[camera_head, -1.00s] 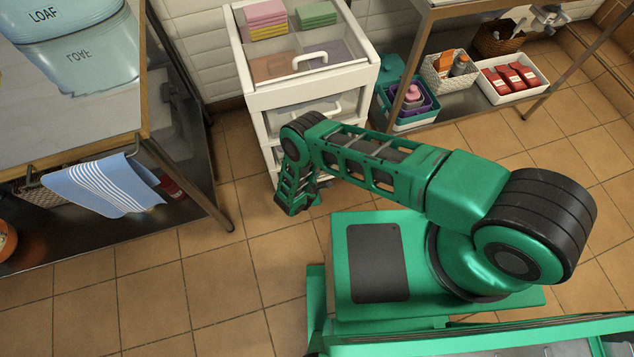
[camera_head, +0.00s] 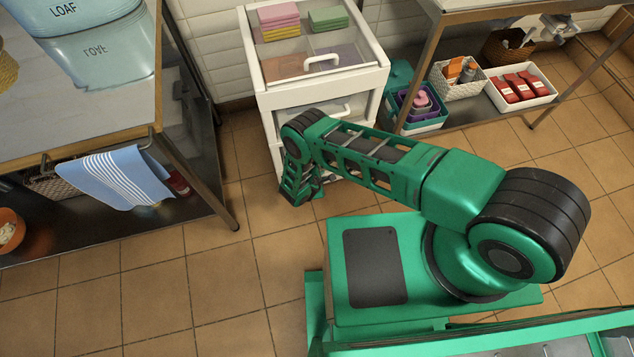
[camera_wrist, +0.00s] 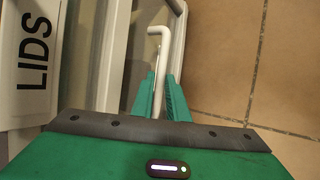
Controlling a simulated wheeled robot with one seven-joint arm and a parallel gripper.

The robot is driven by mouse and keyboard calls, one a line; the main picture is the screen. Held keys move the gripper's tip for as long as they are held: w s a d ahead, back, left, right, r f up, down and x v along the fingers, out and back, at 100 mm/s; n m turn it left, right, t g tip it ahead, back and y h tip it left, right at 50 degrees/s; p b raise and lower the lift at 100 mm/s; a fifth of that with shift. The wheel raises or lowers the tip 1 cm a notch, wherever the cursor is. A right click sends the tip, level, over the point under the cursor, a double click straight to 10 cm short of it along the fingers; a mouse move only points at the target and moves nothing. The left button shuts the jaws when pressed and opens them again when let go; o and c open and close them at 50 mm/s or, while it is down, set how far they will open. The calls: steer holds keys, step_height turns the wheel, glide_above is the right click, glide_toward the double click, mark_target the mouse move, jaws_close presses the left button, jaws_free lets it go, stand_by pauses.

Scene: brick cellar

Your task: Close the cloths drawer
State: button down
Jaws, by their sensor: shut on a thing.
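A white drawer unit (camera_head: 263,98) stands against the tiled wall in the head view. Stacks of folded cloths, pink and yellow (camera_head: 278,20) and green (camera_head: 327,18), show from above in its top part, with a white handle (camera_head: 321,63) at the front. My gripper (camera_head: 303,192) is low at the unit's front, and my arm hides much of the lower drawers. In the wrist view, my gripper (camera_wrist: 160,88) is shut on a white bar handle (camera_wrist: 160,38). A "LIDS" label (camera_wrist: 35,52) is to the left. I cannot tell which drawer this handle belongs to.
A metal table with a striped towel (camera_head: 118,178) stands left of the unit. A steel shelf at right holds a teal bin (camera_head: 425,121), a wicker basket (camera_head: 462,88) and a white box of red packs (camera_head: 534,101). Tiled floor (camera_head: 200,285) is clear in front.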

steer(key=c, duration=1.7)
jaws_free()
steer(key=v, duration=1)
steer(key=shift+s+a+r, duration=0.15)
steer(key=shift+s+r, duration=0.05)
steer(key=shift+s, duration=0.05)
